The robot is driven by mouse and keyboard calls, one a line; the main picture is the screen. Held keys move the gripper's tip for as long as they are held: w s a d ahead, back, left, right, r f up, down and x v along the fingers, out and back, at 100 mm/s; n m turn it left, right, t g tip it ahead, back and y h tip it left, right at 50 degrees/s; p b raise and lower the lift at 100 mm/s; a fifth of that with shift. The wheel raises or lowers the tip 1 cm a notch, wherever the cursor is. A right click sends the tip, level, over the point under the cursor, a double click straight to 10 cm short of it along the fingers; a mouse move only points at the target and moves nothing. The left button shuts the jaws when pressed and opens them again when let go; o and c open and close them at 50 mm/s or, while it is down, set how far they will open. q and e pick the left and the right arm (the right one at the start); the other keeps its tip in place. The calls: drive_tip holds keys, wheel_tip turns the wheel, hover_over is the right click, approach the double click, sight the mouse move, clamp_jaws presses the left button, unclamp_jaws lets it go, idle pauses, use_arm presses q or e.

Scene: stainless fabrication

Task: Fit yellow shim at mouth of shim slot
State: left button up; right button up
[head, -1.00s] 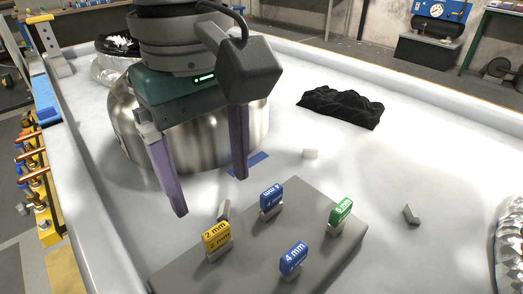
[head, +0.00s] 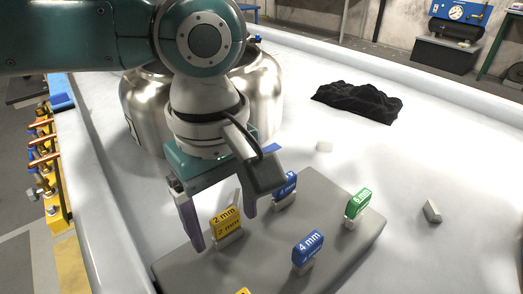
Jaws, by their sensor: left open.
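A yellow shim marked 2 mm (head: 225,219) stands upright in a small light holder on a grey block (head: 335,262). My left gripper (head: 222,228) is open, with its purple fingers pointing down. In the picture one finger is left of the yellow shim and the other right of it; I cannot tell whether the tips touch it. Another yellow piece (head: 242,291) just shows at the bottom edge, mostly cut off. I cannot make out the shim slot. My right gripper is out of view.
Blue 4 mm shims stand on the block in front (head: 307,249) and behind (head: 285,186), with a green shim (head: 358,203) to the right. A steel vessel (head: 145,110) is behind my arm. Black cloth (head: 357,102) lies at the back.

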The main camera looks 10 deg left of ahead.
use_arm(q)
drive_tip(key=shift+c, duration=0.4)
clamp_jaws()
